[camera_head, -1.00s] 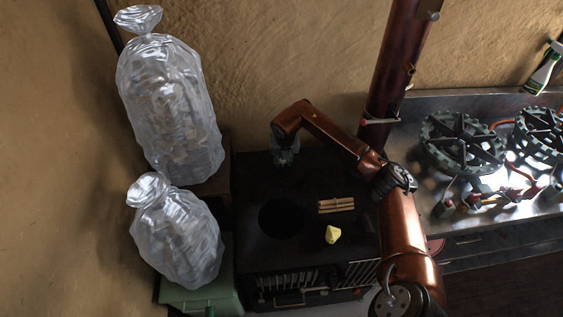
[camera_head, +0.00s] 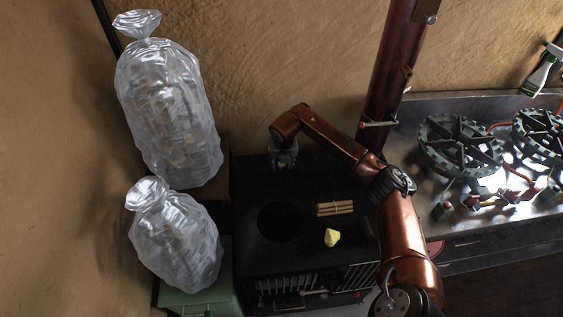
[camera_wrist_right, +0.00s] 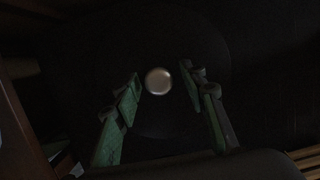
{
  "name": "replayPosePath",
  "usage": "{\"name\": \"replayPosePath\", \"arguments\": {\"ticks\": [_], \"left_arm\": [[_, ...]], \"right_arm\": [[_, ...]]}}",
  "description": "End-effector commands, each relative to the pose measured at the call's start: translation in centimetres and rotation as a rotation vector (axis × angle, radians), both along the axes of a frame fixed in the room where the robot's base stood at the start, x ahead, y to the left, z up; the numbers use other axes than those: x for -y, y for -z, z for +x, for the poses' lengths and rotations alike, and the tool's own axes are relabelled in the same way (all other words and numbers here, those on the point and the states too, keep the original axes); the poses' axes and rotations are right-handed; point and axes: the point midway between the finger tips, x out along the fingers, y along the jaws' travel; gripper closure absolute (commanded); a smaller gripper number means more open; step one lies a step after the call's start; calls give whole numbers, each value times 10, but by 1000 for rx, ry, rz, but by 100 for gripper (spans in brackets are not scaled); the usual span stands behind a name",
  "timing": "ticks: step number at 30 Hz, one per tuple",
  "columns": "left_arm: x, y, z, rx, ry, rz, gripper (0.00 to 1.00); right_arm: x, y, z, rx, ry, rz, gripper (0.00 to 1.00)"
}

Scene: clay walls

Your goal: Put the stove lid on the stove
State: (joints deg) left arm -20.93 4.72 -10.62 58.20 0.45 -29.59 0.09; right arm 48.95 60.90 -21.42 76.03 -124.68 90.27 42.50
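The stove (camera_head: 300,262) is a black box with a dark round opening (camera_head: 282,221) in its top. The stove lid (camera_wrist_right: 160,118) shows in the right wrist view as a very dark disc with a shiny round knob (camera_wrist_right: 158,81). My right gripper (camera_head: 282,163) is over the back left of the stove top, pointing down; it hides the lid in the head view. In the right wrist view its green fingers (camera_wrist_right: 160,76) are apart, one on each side of the knob, with gaps visible. My left gripper is not in view.
A bundle of sticks (camera_head: 335,208) and a yellow lump (camera_head: 332,237) lie on the stove right of the opening. Filled plastic bags (camera_head: 168,110) stand at the left. A dark red pipe (camera_head: 388,85) rises behind, and a metal counter with burners (camera_head: 460,145) is at the right.

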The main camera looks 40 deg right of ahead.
Motion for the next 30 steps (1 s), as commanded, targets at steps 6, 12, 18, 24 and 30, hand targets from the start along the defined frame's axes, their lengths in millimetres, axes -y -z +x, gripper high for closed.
{"name": "replayPosePath", "arguments": {"ticks": [6,12,18,24,30], "left_arm": [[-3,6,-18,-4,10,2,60],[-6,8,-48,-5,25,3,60],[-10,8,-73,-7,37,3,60],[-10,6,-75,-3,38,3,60],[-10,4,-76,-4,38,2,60]], "right_arm": [[-3,-28,-4,6,-1,0,61],[-9,-69,-14,7,-1,-1,61],[-14,-102,-22,5,-2,-1,61],[-17,-116,-27,1,0,0,61],[-17,-117,-27,1,0,1,61]]}}
